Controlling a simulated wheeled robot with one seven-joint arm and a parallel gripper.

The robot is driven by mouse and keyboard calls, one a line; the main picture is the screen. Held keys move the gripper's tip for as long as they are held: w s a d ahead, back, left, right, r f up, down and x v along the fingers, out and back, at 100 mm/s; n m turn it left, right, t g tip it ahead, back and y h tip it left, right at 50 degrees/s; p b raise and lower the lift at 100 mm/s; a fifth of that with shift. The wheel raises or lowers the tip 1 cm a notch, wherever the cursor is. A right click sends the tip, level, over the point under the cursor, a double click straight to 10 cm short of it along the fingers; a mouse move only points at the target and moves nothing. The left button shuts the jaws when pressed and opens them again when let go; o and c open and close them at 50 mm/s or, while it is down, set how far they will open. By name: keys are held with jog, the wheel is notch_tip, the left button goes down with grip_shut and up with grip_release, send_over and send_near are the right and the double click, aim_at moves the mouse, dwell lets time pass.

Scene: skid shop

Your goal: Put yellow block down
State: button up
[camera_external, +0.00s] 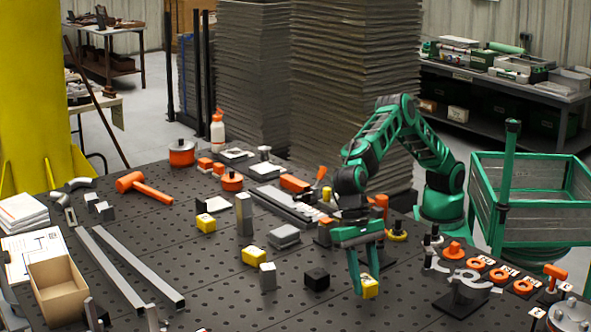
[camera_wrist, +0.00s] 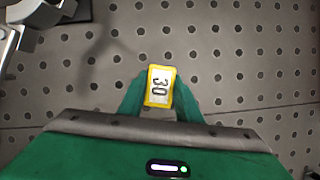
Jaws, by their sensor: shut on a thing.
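A yellow block (camera_external: 370,288) is between the fingertips of my green gripper (camera_external: 363,284), low over the dark perforated table. In the wrist view the yellow block (camera_wrist: 159,87) shows a white face marked 30, and my gripper (camera_wrist: 158,98) is shut on it, with a finger on each side. I cannot tell whether the block touches the table.
A dark fixture with grey clamps (camera_external: 462,292) stands to the right, near several orange rings. The perforated table (camera_wrist: 240,70) around the held block is bare.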

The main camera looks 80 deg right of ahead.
notch_tip(320, 180, up, 7)
jog(key=shift+r, duration=0.2)
notch_tip(320, 180, up, 7)
jog(key=m+t, duration=0.6)
jog(key=m, duration=1)
send_over(221, 207)
jog(key=s+d, duration=0.1)
jog(key=shift+h, duration=0.3)
jog(key=f, duration=1.2)
jog(key=shift+d+f, duration=0.2)
jog(key=shift+f, duration=2)
